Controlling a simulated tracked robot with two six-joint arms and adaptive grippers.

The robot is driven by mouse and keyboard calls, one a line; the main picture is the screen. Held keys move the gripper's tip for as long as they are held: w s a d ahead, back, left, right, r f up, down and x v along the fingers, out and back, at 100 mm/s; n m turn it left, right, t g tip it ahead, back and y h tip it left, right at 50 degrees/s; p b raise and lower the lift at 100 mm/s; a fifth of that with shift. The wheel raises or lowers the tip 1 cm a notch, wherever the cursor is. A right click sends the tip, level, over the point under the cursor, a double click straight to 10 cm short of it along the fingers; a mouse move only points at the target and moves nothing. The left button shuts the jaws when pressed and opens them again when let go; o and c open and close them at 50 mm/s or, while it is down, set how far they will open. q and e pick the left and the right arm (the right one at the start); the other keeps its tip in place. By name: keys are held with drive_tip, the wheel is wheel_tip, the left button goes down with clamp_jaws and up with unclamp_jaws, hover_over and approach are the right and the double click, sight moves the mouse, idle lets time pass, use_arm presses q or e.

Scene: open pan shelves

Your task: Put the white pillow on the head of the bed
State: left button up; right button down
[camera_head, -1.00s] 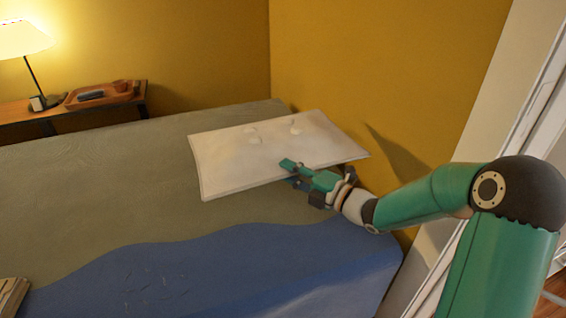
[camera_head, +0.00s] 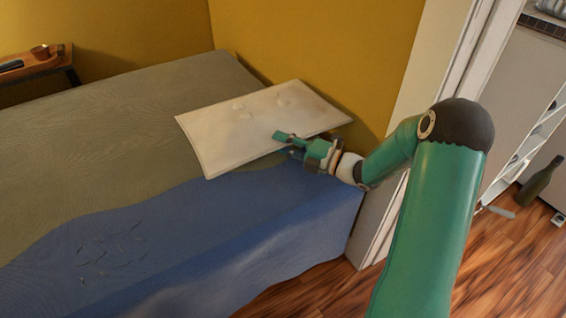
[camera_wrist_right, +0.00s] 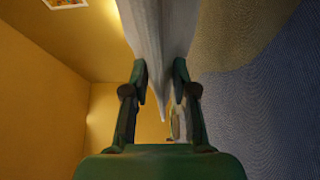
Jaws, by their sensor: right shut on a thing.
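The white pillow (camera_head: 240,130) is flat and pale, over the far right corner of the bed, beside the yellow wall. My right gripper (camera_head: 287,144) is shut on its near right edge. In the right wrist view the pillow (camera_wrist_right: 160,45) runs between the two fingers of the right gripper (camera_wrist_right: 160,80). The bed (camera_head: 110,115) has a grey-green sheet and a blue cover (camera_head: 190,240) on its near part. I cannot tell whether the pillow's underside touches the sheet. My left gripper is not in view.
A wooden side table (camera_head: 40,65) with a tray stands at the far left. A white door frame (camera_head: 440,60) is right of the bed's corner. A dark bottle (camera_head: 540,183) stands on the wooden floor (camera_head: 300,295) at the right. The bed's left part is clear.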

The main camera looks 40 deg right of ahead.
drive_tip(key=shift+f+b, duration=0.75)
drive_tip(key=shift+f, duration=2)
drive_tip(key=c, duration=0.9)
unclamp_jaws()
drive_tip(key=shift+s, duration=0.15)
drive_tip(key=p+v, duration=0.2)
drive_tip(key=v, duration=0.8)
drive_tip(key=shift+s+d+r, duration=0.1)
drive_tip(key=shift+s+d, duration=0.05)
drive_tip(key=shift+s, duration=0.1)
drive_tip(key=shift+s+d, duration=0.1)
drive_tip(key=shift+s, duration=0.55)
